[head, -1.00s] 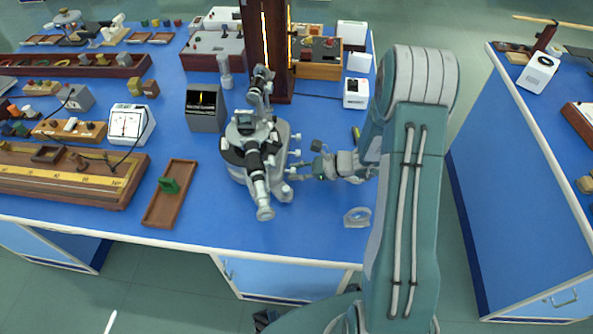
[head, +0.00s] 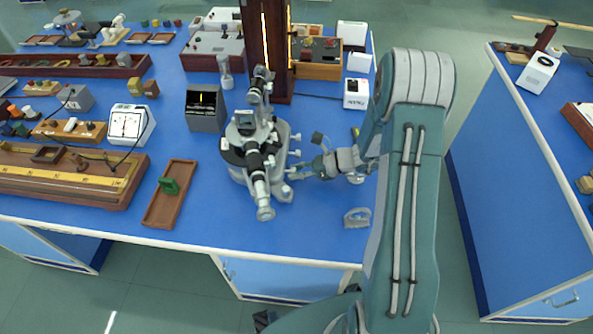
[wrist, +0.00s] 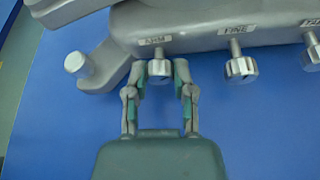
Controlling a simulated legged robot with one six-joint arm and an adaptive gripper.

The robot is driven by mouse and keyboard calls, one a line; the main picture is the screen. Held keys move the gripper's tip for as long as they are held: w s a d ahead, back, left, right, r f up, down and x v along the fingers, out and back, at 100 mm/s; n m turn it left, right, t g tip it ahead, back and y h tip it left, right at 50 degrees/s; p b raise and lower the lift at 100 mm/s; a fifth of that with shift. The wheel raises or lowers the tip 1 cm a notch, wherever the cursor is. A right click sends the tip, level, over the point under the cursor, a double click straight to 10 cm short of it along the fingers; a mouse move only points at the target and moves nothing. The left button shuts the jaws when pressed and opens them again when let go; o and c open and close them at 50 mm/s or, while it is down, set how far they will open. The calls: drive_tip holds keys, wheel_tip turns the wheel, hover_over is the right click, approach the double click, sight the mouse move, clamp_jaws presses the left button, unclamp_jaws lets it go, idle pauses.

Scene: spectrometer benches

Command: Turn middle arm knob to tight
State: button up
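The spectrometer (head: 250,150) stands on the blue bench, with several silver knobs along its right side. In the wrist view, a ribbed knob (wrist: 159,68) under an "ARM" label sits between the fingertips of my gripper (wrist: 159,67). My gripper is open, with a finger on each side of this knob and narrow gaps that look clear of it. A second knob (wrist: 241,68) is labelled "FINE", to the right. In the head view, my gripper (head: 299,174) is at the spectrometer's lower right side; its fingertips are too small there to judge.
Another knob (wrist: 311,57), its label cut off, is at the wrist view's right edge. A silver post (wrist: 79,65) stands left of my fingers. A clear ring-like piece (head: 356,218) lies near the bench's front edge. A dark lamp box (head: 205,110) is behind left.

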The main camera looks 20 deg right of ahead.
drive_tip(key=o, duration=0.4)
drive_tip(key=shift+w, duration=0.1)
wheel_tip(320, 180, up, 10)
drive_tip(key=shift+f, duration=0.1)
idle(0.4)
